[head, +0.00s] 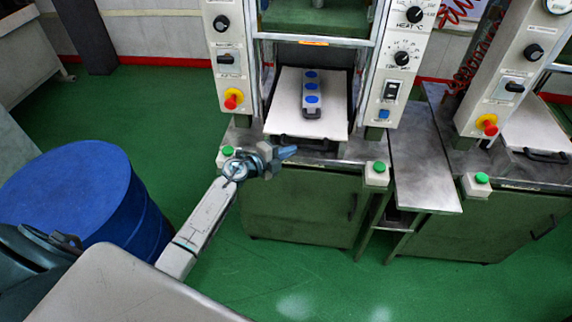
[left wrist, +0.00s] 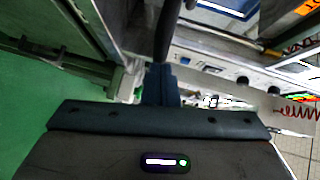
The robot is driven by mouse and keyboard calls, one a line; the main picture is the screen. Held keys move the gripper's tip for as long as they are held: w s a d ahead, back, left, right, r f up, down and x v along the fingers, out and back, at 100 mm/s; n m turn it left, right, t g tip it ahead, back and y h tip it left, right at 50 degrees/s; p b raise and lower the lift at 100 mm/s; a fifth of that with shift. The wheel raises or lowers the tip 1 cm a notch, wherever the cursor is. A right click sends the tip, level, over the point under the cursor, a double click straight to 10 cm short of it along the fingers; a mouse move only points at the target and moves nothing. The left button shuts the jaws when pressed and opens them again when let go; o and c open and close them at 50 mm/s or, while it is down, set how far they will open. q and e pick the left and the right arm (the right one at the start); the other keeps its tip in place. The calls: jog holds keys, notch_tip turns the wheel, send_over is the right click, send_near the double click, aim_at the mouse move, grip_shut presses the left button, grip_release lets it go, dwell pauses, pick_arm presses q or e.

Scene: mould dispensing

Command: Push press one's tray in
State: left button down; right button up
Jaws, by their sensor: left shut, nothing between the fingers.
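Press one's tray (head: 283,115) is a pale plate that sticks out of the front of the middle press in the head view. Its dark handle (head: 300,141) is at the near edge. A grey mould with blue round spots (head: 311,92) lies on the tray. My left gripper (head: 287,152) is shut and empty, just in front of the tray's near edge and close to the handle. In the left wrist view the blue-grey fingers (left wrist: 161,84) are together, with a dark bar (left wrist: 165,30) beyond them. I cannot tell whether they touch it. My right gripper is not in view.
Green buttons (head: 377,168) sit on the bench's front edge. A metal side table (head: 425,170) and a second press with its own tray (head: 540,125) stand right. A blue drum (head: 70,190) stands left.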

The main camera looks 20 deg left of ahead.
aim_at(297, 134)
pick_arm(q)
jog(key=w, duration=0.2)
jog(key=w+a+b, duration=0.1)
jog(key=w, duration=0.3)
jog(key=shift+w+a+f, duration=0.1)
jog(key=shift+w+a, duration=0.05)
jog(key=shift+a, duration=0.25)
jog(key=shift+r, duration=0.35)
